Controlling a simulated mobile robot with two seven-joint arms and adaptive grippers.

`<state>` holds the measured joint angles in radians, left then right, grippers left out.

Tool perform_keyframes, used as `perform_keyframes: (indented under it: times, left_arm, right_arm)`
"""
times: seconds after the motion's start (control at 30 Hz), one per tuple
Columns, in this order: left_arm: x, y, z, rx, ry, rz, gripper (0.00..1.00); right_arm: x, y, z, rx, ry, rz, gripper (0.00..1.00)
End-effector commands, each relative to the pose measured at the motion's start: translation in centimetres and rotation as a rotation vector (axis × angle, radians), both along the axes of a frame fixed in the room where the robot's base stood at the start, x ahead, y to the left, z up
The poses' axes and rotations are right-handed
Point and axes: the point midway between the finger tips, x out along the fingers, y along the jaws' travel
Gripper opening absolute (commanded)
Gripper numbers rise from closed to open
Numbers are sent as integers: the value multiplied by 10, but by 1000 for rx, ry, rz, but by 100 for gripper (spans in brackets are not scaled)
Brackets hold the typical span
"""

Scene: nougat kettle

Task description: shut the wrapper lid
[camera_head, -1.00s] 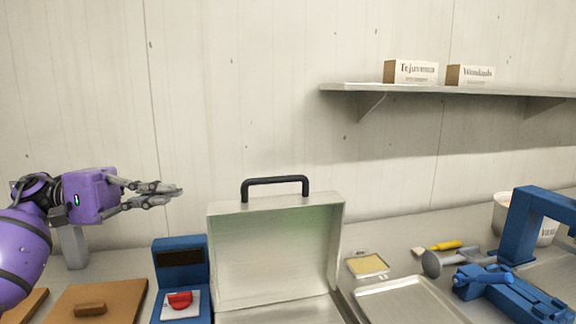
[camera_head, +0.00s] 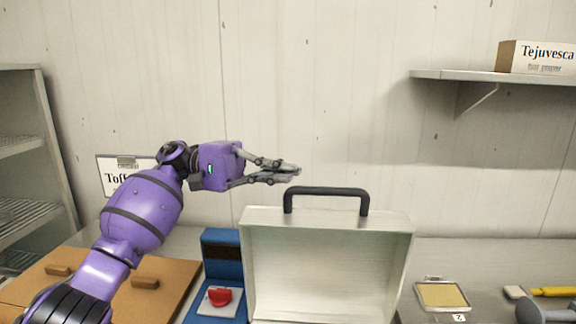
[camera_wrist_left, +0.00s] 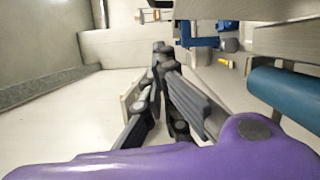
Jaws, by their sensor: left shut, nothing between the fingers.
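The wrapper lid (camera_head: 330,262) is a pale metal panel standing upright and open in the head view, with a black handle (camera_head: 326,190) on its top edge. My left gripper (camera_head: 297,171) is shut and empty. In the head view it shows just above and left of the handle; I cannot tell if it touches. The left gripper also shows in the left wrist view (camera_wrist_left: 160,50), with its fingertips together. The wrapper's lower part is mostly cut off by the bottom of the head view. My right gripper is not in view.
A blue box with a red knob (camera_head: 221,297) stands left of the lid. Brown boards with wooden handles (camera_head: 145,283) lie further left. A framed yellow slab (camera_head: 441,295) lies at right. A wall shelf (camera_head: 500,77) is at upper right.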

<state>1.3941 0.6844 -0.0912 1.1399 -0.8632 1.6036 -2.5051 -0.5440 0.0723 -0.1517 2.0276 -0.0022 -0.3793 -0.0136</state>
Motion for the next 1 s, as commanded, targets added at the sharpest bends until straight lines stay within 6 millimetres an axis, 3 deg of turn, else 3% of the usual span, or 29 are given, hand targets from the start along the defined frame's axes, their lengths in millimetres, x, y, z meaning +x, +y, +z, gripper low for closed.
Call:
perform_keyframes:
  times: [0.33,0.6,1.0]
  left_arm:
    - [-22,-73,12,-1,-8,-2,0]
    - [-51,-69,13,0,-6,0,0]
    - [-57,-69,9,0,-1,0,0]
  right_arm:
    - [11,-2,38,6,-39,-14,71]
    - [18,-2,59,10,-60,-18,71]
    - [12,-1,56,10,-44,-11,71]
